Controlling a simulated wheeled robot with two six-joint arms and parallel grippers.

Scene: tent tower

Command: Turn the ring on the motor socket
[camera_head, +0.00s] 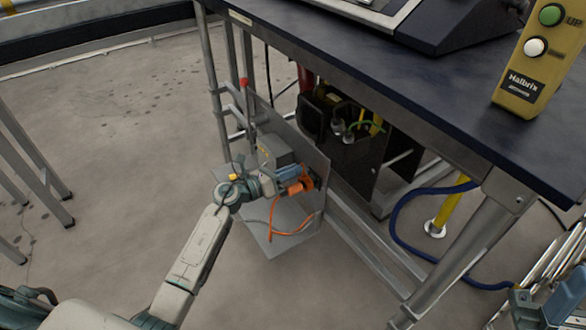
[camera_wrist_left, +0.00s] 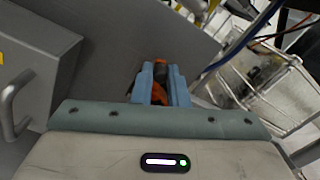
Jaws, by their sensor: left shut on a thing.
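An orange plug-like part (camera_head: 294,188), with an orange cable (camera_head: 272,225) hanging from it, sits at the grey metal plate (camera_head: 310,155) under the table. My left gripper (camera_head: 291,174) reaches it from the left, with its blue fingers shut on the orange part. In the left wrist view the two blue fingers (camera_wrist_left: 160,84) close around the orange part (camera_wrist_left: 159,92), and a dark end shows beyond them. I cannot tell the ring from the rest of the socket, since the fingers cover much of it.
A grey box (camera_head: 274,152) with a handle is mounted on the plate just left of the gripper. The dark table top (camera_head: 400,75) overhangs on the right, with metal legs. A blue hose (camera_head: 405,235) hangs at right.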

